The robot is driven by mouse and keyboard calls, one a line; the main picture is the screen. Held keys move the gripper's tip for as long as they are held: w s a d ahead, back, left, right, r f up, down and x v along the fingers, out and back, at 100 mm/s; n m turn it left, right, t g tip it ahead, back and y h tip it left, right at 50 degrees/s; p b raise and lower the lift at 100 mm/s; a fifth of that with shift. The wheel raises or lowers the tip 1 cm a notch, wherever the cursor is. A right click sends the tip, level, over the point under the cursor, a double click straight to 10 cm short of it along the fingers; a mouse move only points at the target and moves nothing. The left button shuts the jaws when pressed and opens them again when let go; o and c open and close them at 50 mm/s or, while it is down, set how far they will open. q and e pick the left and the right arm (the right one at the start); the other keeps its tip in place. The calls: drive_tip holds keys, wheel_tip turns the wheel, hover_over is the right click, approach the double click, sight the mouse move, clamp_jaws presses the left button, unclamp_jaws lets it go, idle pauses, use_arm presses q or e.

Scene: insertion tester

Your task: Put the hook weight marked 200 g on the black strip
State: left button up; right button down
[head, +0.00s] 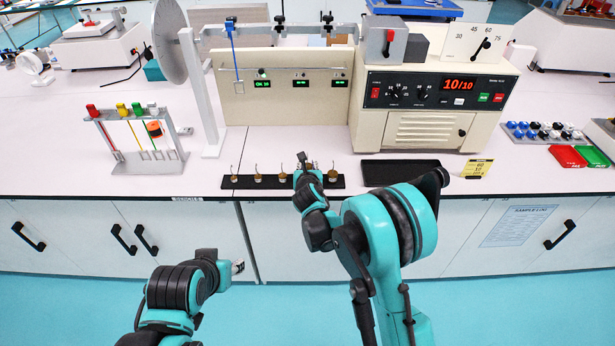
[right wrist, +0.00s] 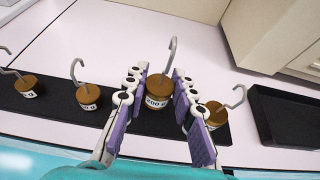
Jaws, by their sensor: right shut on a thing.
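The brass hook weight marked 200 g (right wrist: 157,92) is upright between the purple-padded fingers of my right gripper (right wrist: 160,115) in the right wrist view. The gripper is shut on it. The weight is over the black strip (right wrist: 58,108); I cannot tell whether its base touches it. In the head view my right gripper (head: 305,172) is over the right part of the strip (head: 270,184) and hides most of this weight. My left gripper (head: 238,266) is low in front of the cabinets, away from the strip; its fingers are too small to read.
Other brass hook weights stand on the strip, including one left (right wrist: 88,96) and one close right (right wrist: 214,114) of my right gripper. A black tray (right wrist: 285,118) lies farther right. The beige tester (head: 432,100) stands behind.

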drive_tip(key=shift+f+b, duration=0.85)
drive_tip(key=shift+f, duration=1)
drive_tip(key=shift+f, duration=0.1)
drive_tip(key=c, duration=1.3)
unclamp_jaws()
drive_tip(key=shift+o, duration=0.2)
